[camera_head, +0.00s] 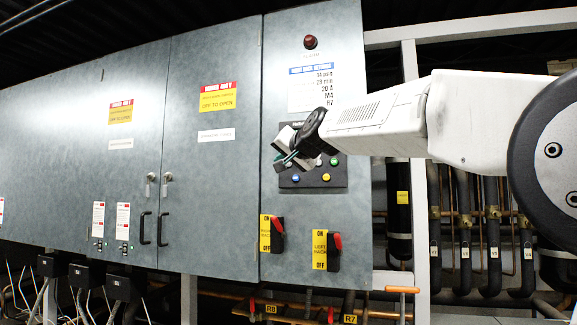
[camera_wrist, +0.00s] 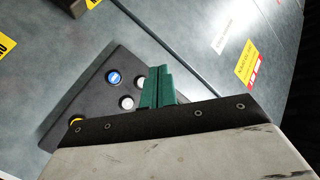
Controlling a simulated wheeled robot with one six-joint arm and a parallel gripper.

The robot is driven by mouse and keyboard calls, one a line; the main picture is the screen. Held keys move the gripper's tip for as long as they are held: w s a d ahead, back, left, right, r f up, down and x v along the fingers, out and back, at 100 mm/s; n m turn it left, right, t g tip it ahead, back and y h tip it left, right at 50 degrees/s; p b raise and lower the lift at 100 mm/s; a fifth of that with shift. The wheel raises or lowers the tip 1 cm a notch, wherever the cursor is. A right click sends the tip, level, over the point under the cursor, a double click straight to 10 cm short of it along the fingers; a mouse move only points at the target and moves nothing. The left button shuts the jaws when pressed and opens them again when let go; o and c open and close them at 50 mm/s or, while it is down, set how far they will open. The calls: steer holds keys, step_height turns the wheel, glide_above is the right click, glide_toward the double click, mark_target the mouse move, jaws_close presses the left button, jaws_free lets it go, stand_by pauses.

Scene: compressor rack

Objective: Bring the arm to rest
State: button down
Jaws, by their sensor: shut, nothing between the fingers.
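My gripper (camera_head: 287,160) is shut and empty in the head view, in front of the dark button panel on the grey cabinet. Its green fingers (camera_wrist: 157,87) are together in the wrist view, over the panel's edge. My white arm reaches in from the right, roughly level. The button panel (camera_head: 340,180) is partly hidden behind the gripper; blue, white and yellow buttons show on it. In the wrist view the panel (camera_wrist: 95,100) looks tilted, with a blue button (camera_wrist: 113,77) and white buttons left of the fingers. I cannot tell the exact gap to the panel.
The grey cabinet (camera_head: 215,170) fills the left and middle. Two red-handled switches (camera_head: 334,250) stick out below the panel, and door handles (camera_head: 162,229) lie further left. A grey post (camera_head: 420,215) and dark pipes (camera_head: 491,230) stand at right, beneath my arm.

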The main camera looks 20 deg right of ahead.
steer(key=shift+a+f, duration=0.1)
steer(key=s+f+n+g, duration=0.2)
steer(key=s+f+g, duration=0.25)
steer(key=f, duration=0.55)
steer(key=s+f+n+g, duration=0.1)
steer(key=s+f+g, duration=0.2)
steer(key=s+f, duration=0.5)
steer(key=s+d+f+n+g+h, duration=0.1)
steer(key=s+f+g, duration=0.1)
steer(key=s+f, duration=0.6)
steer(key=s+d+f+g, duration=0.1)
steer(key=s+f+g, duration=0.2)
steer(key=s+f, duration=0.5)
steer(key=s+d+f+n+g+h, duration=0.1)
steer(key=s+f, duration=0.8)
steer(key=s, duration=0.9)
steer(key=shift+d+n+g+h, duration=0.3)
steer(key=shift+d+g, duration=0.1)
steer(key=shift+g, duration=0.35)
